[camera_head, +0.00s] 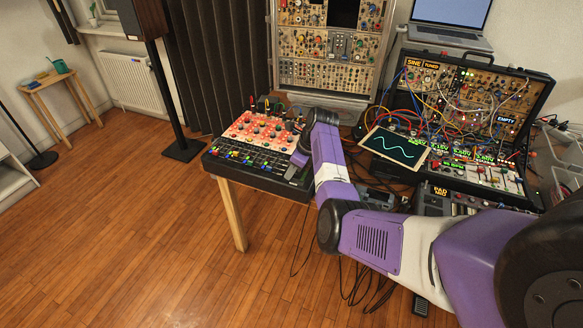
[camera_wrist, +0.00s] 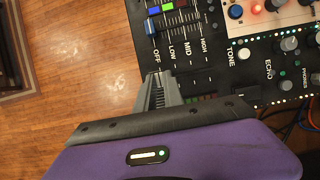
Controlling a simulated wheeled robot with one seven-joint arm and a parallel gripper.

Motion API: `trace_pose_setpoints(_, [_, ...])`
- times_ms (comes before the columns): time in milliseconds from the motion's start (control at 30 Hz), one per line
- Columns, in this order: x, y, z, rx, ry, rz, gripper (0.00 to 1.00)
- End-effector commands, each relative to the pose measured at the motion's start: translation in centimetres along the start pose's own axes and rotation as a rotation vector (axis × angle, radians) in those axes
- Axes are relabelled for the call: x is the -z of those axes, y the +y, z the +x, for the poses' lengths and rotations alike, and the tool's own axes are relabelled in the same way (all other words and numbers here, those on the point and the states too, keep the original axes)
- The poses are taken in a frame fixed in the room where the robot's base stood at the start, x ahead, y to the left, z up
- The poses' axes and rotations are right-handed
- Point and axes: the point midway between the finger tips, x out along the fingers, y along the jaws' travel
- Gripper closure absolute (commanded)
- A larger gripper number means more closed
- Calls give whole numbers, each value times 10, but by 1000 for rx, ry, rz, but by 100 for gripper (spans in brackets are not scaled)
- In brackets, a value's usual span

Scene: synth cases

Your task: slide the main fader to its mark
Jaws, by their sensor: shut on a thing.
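The mixer (camera_head: 243,156) is a dark console with a lit red upper panel and rows of coloured fader caps, on the table's left end. My gripper (camera_head: 294,170) is down at its front right part. In the wrist view, my gripper (camera_wrist: 159,84) is shut at the mixer's edge (camera_wrist: 140,50), just below the word OFF. The main fader's cap is hidden between the fingers. The printed scale (camera_wrist: 186,50) runs OFF, LOW, MID, HIGH away to the right of the fingers. I cannot tell which word is the mark.
Other faders with a blue cap (camera_wrist: 151,26) and a green cap (camera_wrist: 183,4) lie above the scale. Knobs (camera_wrist: 271,52) stand at the right. A tablet (camera_head: 394,147) with a wave and an open synth case (camera_head: 470,120) with cables sit right of my arm.

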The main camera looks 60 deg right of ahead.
Motion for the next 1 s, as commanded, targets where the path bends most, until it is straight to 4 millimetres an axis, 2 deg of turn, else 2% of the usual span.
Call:
trace_pose_setpoints(233, [-1,3,1,-9,1,-3,100])
trace_pose_setpoints(267, [-1,3,1,-9,1,-3,84])
trace_pose_setpoints(367, [-1,3,1,-9,1,-3,65])
trace_pose_setpoints(733, [-1,2,-3,-4,0,-2,65])
trace_pose_setpoints(867, [-1,1,-16,-3,-1,-2,65])
trace_pose_setpoints(1000, [-1,2,-39,-3,-1,-3,65])
